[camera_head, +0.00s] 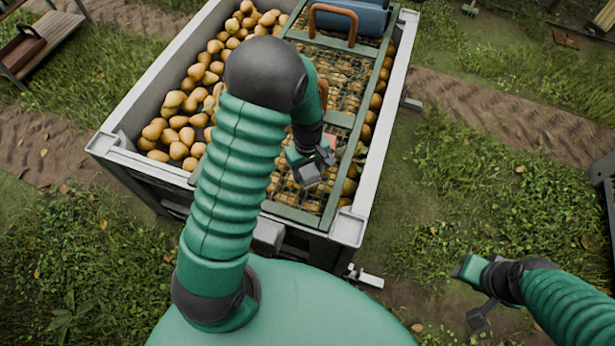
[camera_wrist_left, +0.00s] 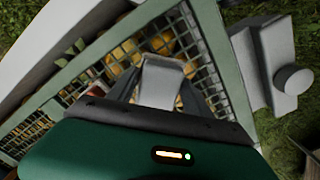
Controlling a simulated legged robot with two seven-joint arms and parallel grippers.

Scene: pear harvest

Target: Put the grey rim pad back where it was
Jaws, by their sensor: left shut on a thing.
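My left gripper (camera_head: 312,165) is over the slatted green mesh cover on the crate, near its front end. In the left wrist view a light grey block (camera_wrist_left: 160,82), which looks like the grey rim pad, sits between darker jaw parts, above the mesh. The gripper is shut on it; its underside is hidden. In the head view the pad is hard to tell from the grey fingers. My right gripper (camera_head: 478,292) hangs over the grass at the right, apart from the crate; its jaw gap is not clear.
The crate's pale rim (camera_head: 378,150) has wider corner plates. Pears (camera_head: 180,135) fill the crate's left side. The green mesh cover (camera_head: 290,212) has brown handles; a blue object (camera_head: 355,18) lies at its far end. A bench (camera_head: 45,40) stands far left.

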